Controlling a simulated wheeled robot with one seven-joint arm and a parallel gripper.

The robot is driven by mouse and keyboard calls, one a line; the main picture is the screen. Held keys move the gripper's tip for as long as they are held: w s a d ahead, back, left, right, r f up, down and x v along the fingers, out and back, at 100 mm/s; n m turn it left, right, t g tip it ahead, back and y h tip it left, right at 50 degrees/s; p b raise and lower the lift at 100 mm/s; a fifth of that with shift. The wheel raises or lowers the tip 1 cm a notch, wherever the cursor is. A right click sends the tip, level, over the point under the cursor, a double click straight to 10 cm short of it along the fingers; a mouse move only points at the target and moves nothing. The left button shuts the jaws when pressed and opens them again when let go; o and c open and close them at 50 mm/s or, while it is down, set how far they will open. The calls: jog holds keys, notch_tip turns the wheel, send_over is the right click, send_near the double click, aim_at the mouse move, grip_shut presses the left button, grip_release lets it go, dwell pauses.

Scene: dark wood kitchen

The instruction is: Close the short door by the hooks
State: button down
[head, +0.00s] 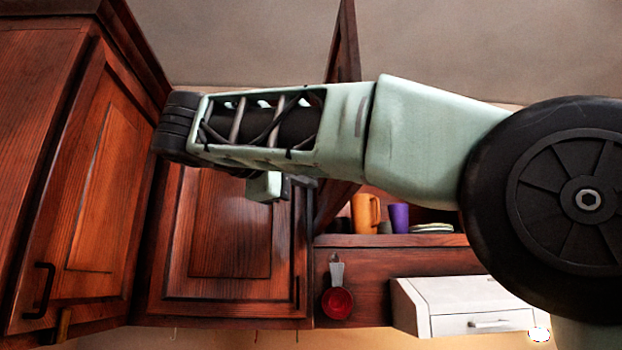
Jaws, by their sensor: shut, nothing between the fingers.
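A dark wood door (348,40) stands open, seen nearly edge-on, beside the open shelf; its middle is hidden behind my arm. The lower part of this door shows below my arm. A red measuring cup (337,302) hangs from a hook on the panel under that shelf. Small thin hooks (173,335) show under the closed cabinet at left. My arm crosses from the right in front of the door. My gripper (304,181) shows only in part below my arm, near the door's left face. It looks shut and empty; contact with the door cannot be told.
The shelf holds an orange mug (365,214), a purple cup (398,217) and stacked plates (432,228). A closed cabinet door (230,235) and a taller closed one (98,180) with a black handle stand at left. A white drawer box (465,305) is at lower right.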

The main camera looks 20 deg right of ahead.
aim_at(338, 185)
jog(key=shift+s+d+p, duration=0.2)
jog(key=shift+s+d, duration=0.1)
jog(key=shift+d, duration=0.5)
jog(key=shift+s+d+p, duration=0.2)
jog(key=shift+s+d, duration=0.1)
jog(key=shift+d, duration=0.45)
jog(key=shift+d, duration=0.1)
